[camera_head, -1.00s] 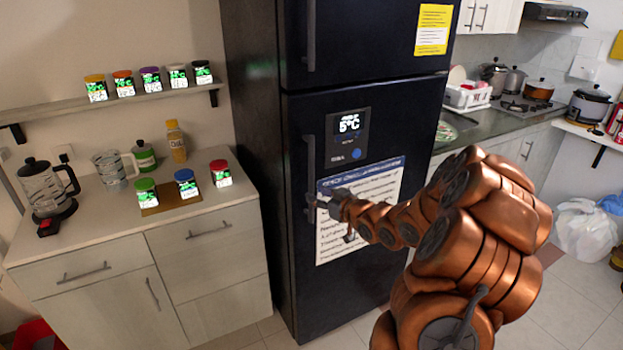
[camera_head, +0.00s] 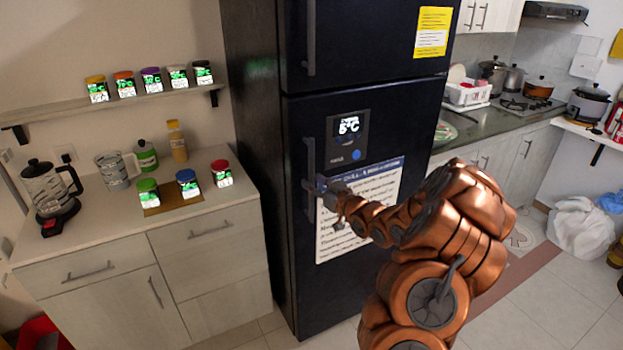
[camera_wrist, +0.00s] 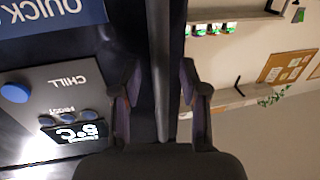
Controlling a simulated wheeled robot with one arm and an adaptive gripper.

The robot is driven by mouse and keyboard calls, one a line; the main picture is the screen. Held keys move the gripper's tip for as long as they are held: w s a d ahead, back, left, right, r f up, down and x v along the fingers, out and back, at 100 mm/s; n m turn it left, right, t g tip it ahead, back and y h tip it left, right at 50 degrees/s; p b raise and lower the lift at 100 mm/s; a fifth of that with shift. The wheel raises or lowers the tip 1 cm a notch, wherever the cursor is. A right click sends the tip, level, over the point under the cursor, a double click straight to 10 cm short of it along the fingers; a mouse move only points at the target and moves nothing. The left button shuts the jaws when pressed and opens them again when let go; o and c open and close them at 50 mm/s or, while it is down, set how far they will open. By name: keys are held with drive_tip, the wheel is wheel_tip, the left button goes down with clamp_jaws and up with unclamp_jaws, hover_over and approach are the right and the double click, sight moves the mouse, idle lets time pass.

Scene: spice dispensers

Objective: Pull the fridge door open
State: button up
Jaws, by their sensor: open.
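The black fridge (camera_head: 265,165) stands in the middle of the head view, its lower door (camera_head: 395,120) shut. The lower door's long vertical handle (camera_head: 310,160) runs along the door's left edge. My gripper (camera_head: 318,188) is at this handle, at about mid-door height. In the wrist view my gripper (camera_wrist: 160,95) is open, with one finger on each side of the handle bar (camera_wrist: 160,60). The bar lies between the fingers; I cannot tell whether either finger touches it. The temperature panel (camera_wrist: 60,110) shows left of the fingers in the wrist view.
A white counter cabinet (camera_head: 215,250) stands left of the fridge, with several jars, a kettle (camera_head: 48,190) and a jug on top. A wall shelf (camera_head: 130,100) holds several spice jars. Open floor (camera_head: 545,290) lies to the right.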

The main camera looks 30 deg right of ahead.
drive_tip(key=shift+w+a, duration=0.1)
drive_tip(key=shift+w, duration=0.7)
clamp_jaws()
idle(0.3)
